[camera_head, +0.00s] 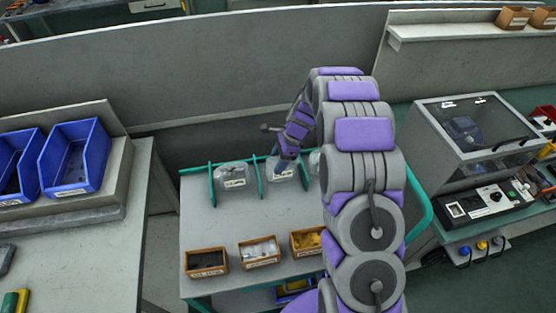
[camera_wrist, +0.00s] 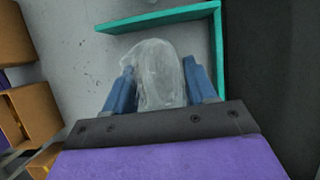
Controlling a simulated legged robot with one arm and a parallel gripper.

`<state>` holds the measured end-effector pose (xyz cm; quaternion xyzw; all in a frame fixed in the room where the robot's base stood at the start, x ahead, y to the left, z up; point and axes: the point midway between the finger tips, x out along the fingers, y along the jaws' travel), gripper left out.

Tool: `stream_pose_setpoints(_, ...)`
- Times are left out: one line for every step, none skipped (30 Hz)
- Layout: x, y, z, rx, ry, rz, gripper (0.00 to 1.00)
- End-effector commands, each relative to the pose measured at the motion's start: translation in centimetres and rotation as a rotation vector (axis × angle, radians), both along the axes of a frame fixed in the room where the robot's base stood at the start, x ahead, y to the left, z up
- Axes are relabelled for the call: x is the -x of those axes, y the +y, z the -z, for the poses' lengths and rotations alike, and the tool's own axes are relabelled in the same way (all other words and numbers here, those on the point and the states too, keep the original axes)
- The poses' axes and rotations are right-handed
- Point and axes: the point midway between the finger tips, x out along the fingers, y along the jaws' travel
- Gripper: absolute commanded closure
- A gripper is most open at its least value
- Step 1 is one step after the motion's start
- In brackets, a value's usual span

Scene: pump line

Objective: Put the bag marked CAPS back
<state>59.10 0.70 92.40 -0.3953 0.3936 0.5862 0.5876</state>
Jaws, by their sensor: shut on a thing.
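My gripper (camera_wrist: 160,82) has its blue fingers on both sides of a clear plastic bag (camera_wrist: 158,58) and is shut on it. In the head view the gripper (camera_head: 285,156) reaches down over the cart's back edge. This bag shows there (camera_head: 281,172) with a white label between green dividers. I cannot read the label, nor tell whether the bag's base touches the cart top. A second labelled clear bag (camera_head: 233,176) stands in the bay to the left. A third (camera_head: 314,163) is partly hidden behind my arm on the right.
The grey cart (camera_head: 215,222) has green dividers (camera_head: 258,179) at the back. Small bins (camera_head: 206,262) line its front edge. Blue bins (camera_head: 76,158) stand on the left bench. A clear-lidded machine (camera_head: 474,135) stands at right. The cart's middle is clear.

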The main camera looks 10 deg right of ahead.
Motion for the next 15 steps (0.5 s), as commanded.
stream_pose_setpoints(0.02, 0.01, 0.03, 0.000, 0.001, 0.000, 0.42)
stream_pose_setpoints(0.01, 0.01, 0.03, 0.000, 0.000, 0.000, 0.39)
stream_pose_setpoints(0.01, 0.01, 0.03, 0.000, 0.000, 0.000, 0.35)
stream_pose_setpoints(0.01, 0.01, 0.02, 0.000, 0.000, 0.000, 0.33)
stream_pose_setpoints(0.02, 0.01, 0.03, 0.000, 0.000, 0.000, 0.30)
stream_pose_setpoints(0.02, 0.01, 0.03, 0.000, 0.000, 0.000, 0.26)
stream_pose_setpoints(0.02, 0.01, 0.03, 0.000, 0.000, 0.000, 0.23)
stream_pose_setpoints(0.01, 0.01, 0.02, 0.000, 0.000, 0.000, 0.20)
stream_pose_setpoints(0.01, 0.01, 0.02, 0.000, 0.000, 0.000, 0.19)
stream_pose_setpoints(0.01, 0.01, 0.02, 0.000, 0.000, 0.000, 0.19)
stream_pose_setpoints(0.01, 0.01, 0.02, 0.000, 0.000, 0.000, 0.19)
stream_pose_setpoints(0.01, 0.01, 0.02, 0.000, 0.000, 0.000, 0.19)
stream_pose_setpoints(0.01, 0.01, 0.02, 0.000, 0.000, 0.000, 0.19)
stream_pose_setpoints(0.01, 0.01, 0.02, 0.000, 0.000, 0.000, 0.19)
stream_pose_setpoints(0.01, 0.00, 0.01, 0.000, 0.000, 0.000, 0.19)
